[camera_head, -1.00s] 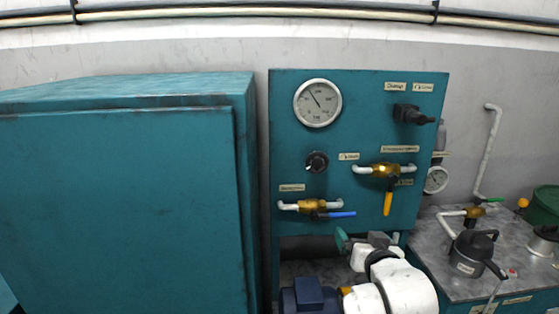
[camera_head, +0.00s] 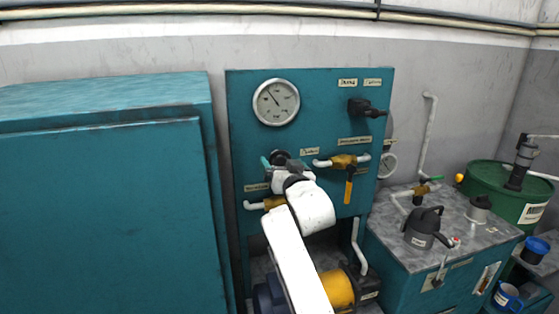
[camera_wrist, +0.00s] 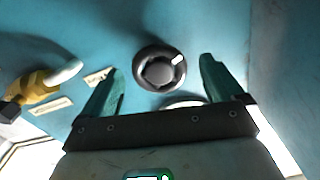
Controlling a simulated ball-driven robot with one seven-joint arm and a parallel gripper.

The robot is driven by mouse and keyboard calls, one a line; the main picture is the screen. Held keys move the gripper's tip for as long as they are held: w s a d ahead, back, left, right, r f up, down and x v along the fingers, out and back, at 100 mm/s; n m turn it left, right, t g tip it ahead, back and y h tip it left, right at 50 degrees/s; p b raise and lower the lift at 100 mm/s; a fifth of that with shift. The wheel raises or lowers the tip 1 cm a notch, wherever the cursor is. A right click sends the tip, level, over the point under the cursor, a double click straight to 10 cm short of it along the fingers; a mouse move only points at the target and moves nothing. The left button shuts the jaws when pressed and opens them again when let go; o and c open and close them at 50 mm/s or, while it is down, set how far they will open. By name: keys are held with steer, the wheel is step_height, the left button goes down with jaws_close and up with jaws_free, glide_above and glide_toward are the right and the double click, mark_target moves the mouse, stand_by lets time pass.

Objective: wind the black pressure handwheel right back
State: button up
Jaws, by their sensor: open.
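The black handwheel (camera_head: 280,156) is a round knob on the teal panel (camera_head: 320,90), below the pressure gauge. In the head view my gripper (camera_head: 284,164) partly covers it. In the wrist view the handwheel (camera_wrist: 160,70) shows whole, with a pale mark at its upper right rim. My gripper (camera_wrist: 162,68) is open, one teal finger on each side of the handwheel with visible gaps. I cannot tell how far the fingertips are from the panel. The pressure gauge (camera_head: 275,102) has a white dial, its needle pointing up and left.
A brass valve with a yellow lever (camera_head: 349,185) sits right of my gripper; it also shows in the wrist view (camera_wrist: 35,88). Another brass valve (camera_head: 273,203) is just below. A black switch (camera_head: 366,107) juts out at upper right. A teal cabinet (camera_head: 100,210) stands left.

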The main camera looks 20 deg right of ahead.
steer(key=shift+w, duration=1.4)
steer(key=c, duration=1)
steer(key=shift+d+n, duration=0.1)
steer(key=shift+n, duration=0.2)
steer(key=n+b, duration=0.1)
steer(key=n, duration=0.1)
steer(key=shift+f+n, duration=0.1)
steer(key=shift+n, duration=0.2)
steer(key=n, duration=0.3)
steer(key=shift+n+b, duration=0.3)
steer(key=shift+n, duration=0.1)
steer(key=n, duration=0.6)
